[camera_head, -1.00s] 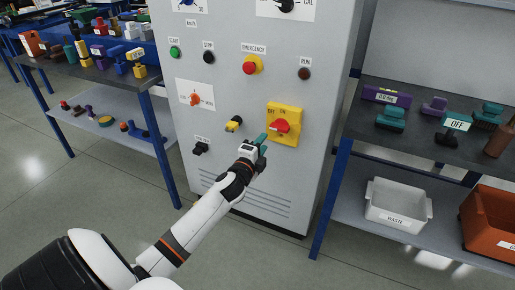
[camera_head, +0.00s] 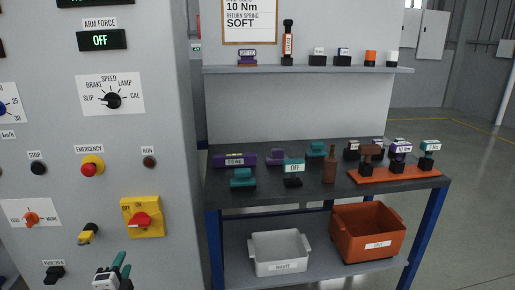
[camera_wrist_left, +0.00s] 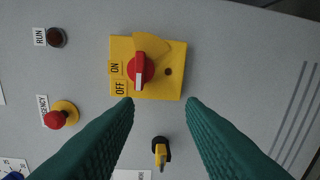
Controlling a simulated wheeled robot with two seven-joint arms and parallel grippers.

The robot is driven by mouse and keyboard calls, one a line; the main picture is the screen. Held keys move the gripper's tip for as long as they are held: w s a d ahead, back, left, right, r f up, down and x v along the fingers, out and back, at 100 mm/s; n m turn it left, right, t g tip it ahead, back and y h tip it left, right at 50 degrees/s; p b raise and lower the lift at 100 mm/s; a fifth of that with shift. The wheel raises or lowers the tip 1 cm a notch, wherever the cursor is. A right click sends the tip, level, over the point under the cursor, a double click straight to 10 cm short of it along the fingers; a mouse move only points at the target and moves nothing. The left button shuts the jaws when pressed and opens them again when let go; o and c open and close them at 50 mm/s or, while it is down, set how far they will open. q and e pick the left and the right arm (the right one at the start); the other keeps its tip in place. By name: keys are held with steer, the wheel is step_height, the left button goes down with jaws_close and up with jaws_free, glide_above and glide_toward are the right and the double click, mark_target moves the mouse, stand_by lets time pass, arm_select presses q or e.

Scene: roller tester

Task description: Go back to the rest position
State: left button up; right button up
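My left gripper (camera_head: 120,268) shows at the bottom left of the head view, in front of the grey cabinet (camera_head: 180,120). In the left wrist view its two teal fingers (camera_wrist_left: 160,105) are spread apart with nothing between them. Beyond the fingertips is the yellow switch plate (camera_wrist_left: 173,82) with a red knob (camera_wrist_left: 148,68) and ON and OFF labels. The same plate (camera_head: 155,228) is above and right of the gripper in the head view. My right gripper is in neither view.
A small yellow-handled switch (camera_head: 88,231) and the red emergency button (camera_head: 92,168) sit on the cabinet. To the right is a dark-topped bench (camera_head: 225,196) with several parts, a white waste bin (camera_head: 279,250) and an orange bin (camera_head: 368,231). Open floor lies further right.

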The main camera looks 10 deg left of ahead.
arm_select(q)
steer(key=s+d+f+n+g+h, duration=0.1)
steer(key=s+d+f+n+g, duration=0.25)
steer(key=s+f, duration=0.4)
steer(key=s+d+f+n+g+h, duration=0.1)
steer(key=s+d+f+n+g, duration=0.3)
steer(key=f, duration=0.6)
steer(key=s+d+f+n+g, duration=0.25)
steer(key=s+d+f, duration=0.25)
steer(key=s+f, duration=0.3)
steer(key=s+d+f+n+g+h, duration=0.2)
steer(key=s+d+f+g, duration=0.2)
steer(key=s+d+f, duration=0.5)
steer(key=s+a+p, duration=0.2)
steer(key=s+p, duration=0.6)
steer(key=s, duration=0.1)
steer(key=s+a+g+p, duration=0.1)
steer(key=s+a+p, duration=0.1)
steer(key=s+p, duration=0.6)
steer(key=shift+s+f+g+p, duration=0.3)
steer(key=shift+s+p, duration=0.1)
steer(key=shift+s, duration=0.6)
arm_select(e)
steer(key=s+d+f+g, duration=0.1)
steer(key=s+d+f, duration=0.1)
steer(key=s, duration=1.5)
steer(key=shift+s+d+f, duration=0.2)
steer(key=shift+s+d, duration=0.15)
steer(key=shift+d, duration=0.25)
